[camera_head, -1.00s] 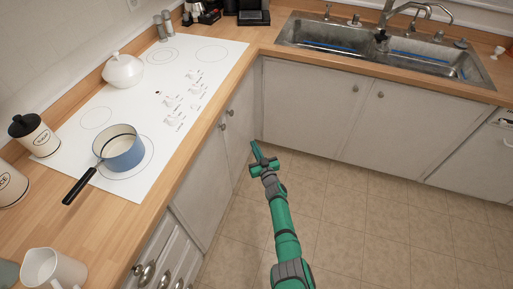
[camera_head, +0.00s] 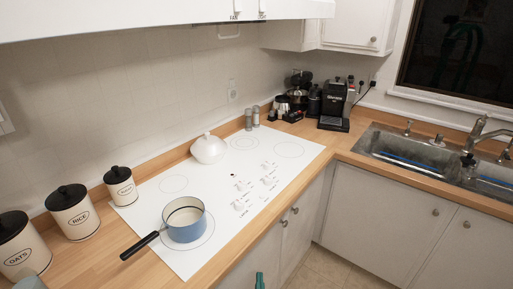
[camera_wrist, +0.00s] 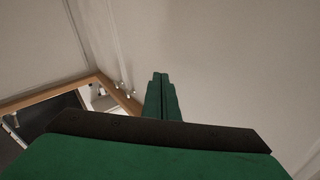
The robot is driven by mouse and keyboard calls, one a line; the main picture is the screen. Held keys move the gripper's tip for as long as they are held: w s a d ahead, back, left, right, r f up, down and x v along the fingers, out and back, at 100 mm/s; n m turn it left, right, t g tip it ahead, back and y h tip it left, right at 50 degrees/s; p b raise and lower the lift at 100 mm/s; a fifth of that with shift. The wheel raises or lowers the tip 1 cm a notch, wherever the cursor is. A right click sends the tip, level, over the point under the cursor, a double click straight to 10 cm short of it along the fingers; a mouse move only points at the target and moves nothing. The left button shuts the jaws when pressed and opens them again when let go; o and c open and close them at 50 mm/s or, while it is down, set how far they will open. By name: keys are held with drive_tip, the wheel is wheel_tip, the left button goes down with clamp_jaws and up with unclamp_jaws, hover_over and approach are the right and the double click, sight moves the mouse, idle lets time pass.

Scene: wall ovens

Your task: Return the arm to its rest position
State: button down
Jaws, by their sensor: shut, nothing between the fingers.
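My gripper (camera_head: 260,281) shows only as a green tip at the bottom edge of the head view, in front of the lower cabinets. The rest of my arm is out of that view. In the wrist view my gripper (camera_wrist: 160,76) points away from the camera, with its two green fingers together and nothing between them. It touches nothing that I can see.
A blue saucepan (camera_head: 186,222) and a white lidded pot (camera_head: 208,148) stand on the white cooktop (camera_head: 150,212). Canisters stand at the left. A coffee machine (camera_head: 336,106) and a sink (camera_head: 400,150) are at the right. The floor (camera_head: 335,272) is clear where visible.

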drive_tip(key=s+a+r+m+g+h, duration=0.15)
drive_tip(key=s+a, duration=0.25)
drive_tip(key=s, duration=0.8)
drive_tip(key=s+a+r, duration=0.2)
drive_tip(key=s+a, duration=0.3)
drive_tip(key=s, duration=0.7)
drive_tip(key=s+d+r+n+g, duration=0.1)
drive_tip(key=s+d+r, duration=0.3)
drive_tip(key=s+r, duration=0.4)
drive_tip(key=s+d+r+n+g+y, duration=0.1)
drive_tip(key=s+d+r+n, duration=0.2)
drive_tip(key=s+r, duration=0.5)
drive_tip(key=f+v, duration=0.1)
drive_tip(key=v, duration=0.5)
drive_tip(key=shift+s+d, duration=0.35)
drive_tip(key=shift+s, duration=0.1)
